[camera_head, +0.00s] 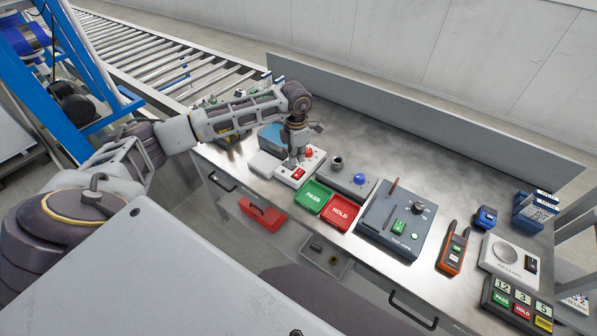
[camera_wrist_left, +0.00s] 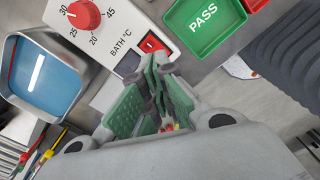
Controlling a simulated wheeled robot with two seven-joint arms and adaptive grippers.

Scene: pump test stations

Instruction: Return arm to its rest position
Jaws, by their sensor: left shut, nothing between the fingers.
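My left arm reaches in from the left over the steel bench (camera_head: 430,150). Its gripper (camera_head: 294,160) points down at the white bath control box (camera_head: 287,180). In the left wrist view the gripper's green-padded fingers (camera_wrist_left: 160,66) are closed together with nothing between them. The tips are beside the red rocker switch (camera_wrist_left: 152,43) on the box; I cannot tell whether they touch it. The box's red dial (camera_wrist_left: 84,15) is marked in BATH °C. The blue water bath (camera_wrist_left: 45,78) is left of it. My right gripper is not in view.
The green PASS tray (camera_head: 314,196) and red HOLD tray (camera_head: 341,212) sit close right of the gripper. Farther right are a grey tester (camera_head: 385,220), an orange handheld meter (camera_head: 453,248) and a white scale (camera_head: 508,258). A roller conveyor (camera_head: 150,50) runs behind the arm.

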